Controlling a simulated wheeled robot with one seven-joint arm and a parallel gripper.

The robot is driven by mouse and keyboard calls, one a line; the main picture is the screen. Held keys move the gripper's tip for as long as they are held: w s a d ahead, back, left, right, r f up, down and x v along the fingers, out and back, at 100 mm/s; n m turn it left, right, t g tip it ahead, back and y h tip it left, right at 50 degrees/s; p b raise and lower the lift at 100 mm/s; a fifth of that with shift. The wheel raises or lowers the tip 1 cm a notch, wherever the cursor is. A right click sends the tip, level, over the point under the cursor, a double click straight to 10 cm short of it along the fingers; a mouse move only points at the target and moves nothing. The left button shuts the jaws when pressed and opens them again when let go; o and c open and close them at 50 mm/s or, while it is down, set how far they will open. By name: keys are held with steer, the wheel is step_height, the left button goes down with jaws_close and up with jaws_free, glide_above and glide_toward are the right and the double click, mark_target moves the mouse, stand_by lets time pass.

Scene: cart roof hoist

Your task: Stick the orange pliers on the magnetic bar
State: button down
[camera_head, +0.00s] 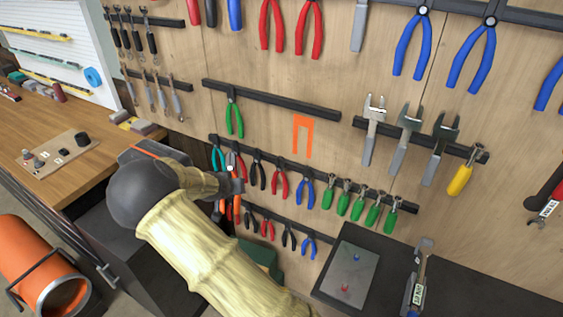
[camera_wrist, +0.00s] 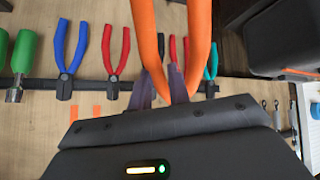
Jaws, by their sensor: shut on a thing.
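My gripper (camera_head: 237,186) is shut on the orange pliers (camera_wrist: 202,40), in front of the tool wall. In the wrist view the two orange handles extend away from the fingers (camera_wrist: 164,85); the pliers' head is hidden by the gripper. In the head view only a bit of the orange handles (camera_head: 237,209) shows below the gripper. A black magnetic bar (camera_head: 285,101) on the wall holds green pliers (camera_head: 235,119) at its left. Under its right part is an orange pliers-shaped mark (camera_head: 303,132), with no tool over it.
A lower bar (camera_head: 318,180) carries several pliers and green-handled tools close to my gripper. Another bar (camera_head: 285,220) with small pliers is below it. Adjustable wrenches (camera_head: 405,139) hang to the right. A wooden workbench (camera_head: 85,165) is at left, and a dark ledge (camera_head: 460,265) is at lower right.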

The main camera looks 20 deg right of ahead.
steer(key=s+d+r+m+t+h, duration=0.2)
steer(key=s+d+r+m+h, duration=0.4)
steer(key=s+d+r+h, duration=0.2)
steer(key=d+r+h, duration=0.2)
steer(key=d+r, duration=0.2)
steer(key=d, duration=0.1)
steer(key=shift+d+r, duration=0.3)
steer(key=shift+s, duration=0.15)
steer(key=w+b+x, duration=0.1)
steer(key=x, duration=0.9)
steer(key=shift+w+r+t, duration=0.2)
steer(key=shift+w+t, duration=0.05)
steer(key=shift+t, duration=0.15)
steer(key=shift+w+d+b, duration=0.3)
steer(key=shift+w+d, duration=0.05)
steer(key=shift+d, duration=0.1)
stand_by(1.0)
